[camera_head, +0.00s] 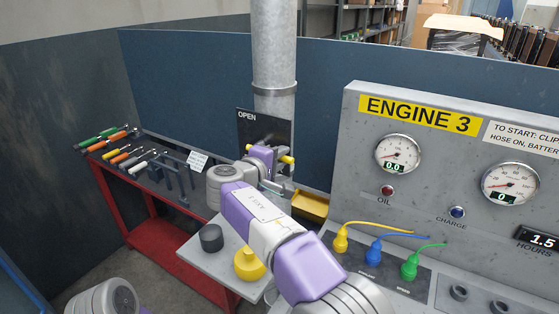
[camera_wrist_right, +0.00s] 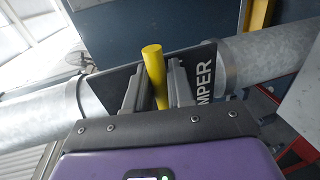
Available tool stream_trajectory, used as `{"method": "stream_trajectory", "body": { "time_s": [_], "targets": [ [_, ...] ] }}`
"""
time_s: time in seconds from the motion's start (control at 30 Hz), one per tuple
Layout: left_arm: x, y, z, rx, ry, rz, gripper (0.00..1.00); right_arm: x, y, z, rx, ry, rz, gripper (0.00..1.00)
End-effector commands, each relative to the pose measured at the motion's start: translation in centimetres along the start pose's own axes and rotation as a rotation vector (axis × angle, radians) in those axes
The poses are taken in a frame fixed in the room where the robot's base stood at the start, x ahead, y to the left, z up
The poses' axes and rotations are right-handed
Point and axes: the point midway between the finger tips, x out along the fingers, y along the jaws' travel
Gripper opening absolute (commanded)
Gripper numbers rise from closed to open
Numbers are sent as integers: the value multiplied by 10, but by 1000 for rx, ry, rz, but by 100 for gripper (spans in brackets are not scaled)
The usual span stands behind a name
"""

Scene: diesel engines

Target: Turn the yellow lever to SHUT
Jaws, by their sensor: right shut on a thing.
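The yellow lever (camera_head: 287,160) is mounted at the black plate (camera_head: 270,126) on the grey vertical pipe. The word OPEN is at the plate's upper left; no SHUT mark is visible. My right gripper (camera_head: 276,170) is at the lever and partly covers it in the head view. In the right wrist view, the lever (camera_wrist_right: 154,70) stands between the two dark fingers of my right gripper (camera_wrist_right: 157,88), which is shut on it. The letters MPER show on the plate beside the fingers. My left gripper is out of view.
The ENGINE 3 panel (camera_head: 420,150) with gauges stands to the right. Yellow, blue and green plugs (camera_head: 375,252) sit below it. A red bench (camera_head: 165,240) with several tools is at the left. A black cap (camera_head: 211,238) and a yellow knob (camera_head: 249,265) are near my right arm.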

Motion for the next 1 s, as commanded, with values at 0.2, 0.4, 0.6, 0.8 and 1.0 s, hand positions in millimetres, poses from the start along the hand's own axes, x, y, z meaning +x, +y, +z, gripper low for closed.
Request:
{"method": "stream_trajectory", "body": {
  "time_s": [0.2, 0.4, 0.6, 0.8, 1.0],
  "targets": [
    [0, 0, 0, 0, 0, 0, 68, 0, -1, -1, 6, 2, -5, 0],
    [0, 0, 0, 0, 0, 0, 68, 0, -2, -1, 5, 2, -5, 32],
    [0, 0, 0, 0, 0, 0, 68, 0, -1, 0, 4, 1, -3, 39],
    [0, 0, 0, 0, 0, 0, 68, -5, -1, -1, 4, 2, -3, 39],
    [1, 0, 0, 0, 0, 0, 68, -35, -1, -1, 4, 5, -2, 39]
  ]
}}
